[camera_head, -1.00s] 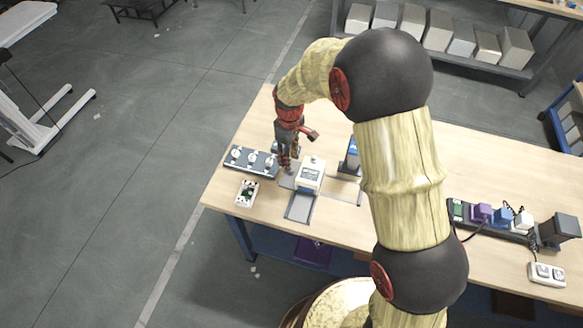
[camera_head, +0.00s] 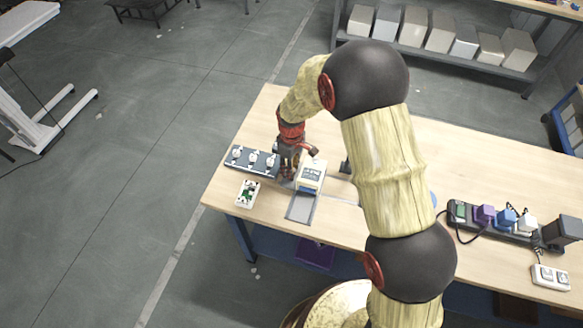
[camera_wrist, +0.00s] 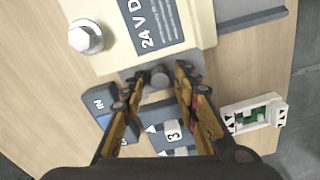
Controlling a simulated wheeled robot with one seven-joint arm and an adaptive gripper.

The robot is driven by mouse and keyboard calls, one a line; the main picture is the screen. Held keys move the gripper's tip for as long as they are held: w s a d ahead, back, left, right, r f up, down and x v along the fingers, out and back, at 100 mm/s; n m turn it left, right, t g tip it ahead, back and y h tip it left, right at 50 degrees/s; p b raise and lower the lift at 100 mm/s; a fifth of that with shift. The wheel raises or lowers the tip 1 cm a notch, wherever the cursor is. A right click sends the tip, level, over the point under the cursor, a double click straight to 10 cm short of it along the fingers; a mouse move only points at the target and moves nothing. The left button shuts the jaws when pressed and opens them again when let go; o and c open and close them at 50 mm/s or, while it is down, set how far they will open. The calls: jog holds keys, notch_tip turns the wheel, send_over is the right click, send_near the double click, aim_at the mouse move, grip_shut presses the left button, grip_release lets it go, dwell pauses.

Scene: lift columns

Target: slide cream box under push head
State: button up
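The cream box (camera_head: 311,175) stands on a grey strip (camera_head: 301,208) on the wooden table. In the wrist view, the cream box (camera_wrist: 195,52) fills the top, with a dark "24 V D" label and a silver knob on its face. My gripper (camera_head: 289,174) is low at the left side of the box. In the wrist view, my gripper (camera_wrist: 160,80) has its two fingers apart, with a small grey round knob (camera_wrist: 159,78) between the tips near the box edge. Contact with the knob is unclear. A dark upright post (camera_head: 345,167) right of the box is mostly hidden by my arm; I cannot make out the push head.
A dark panel with several white knobs (camera_head: 254,160) lies left of the box. A small white case with a green board (camera_head: 247,194) is in front of it. A row of coloured plugs (camera_head: 488,219) stands at right. Table behind the box looks clear.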

jog(key=c, duration=0.6)
grip_shut()
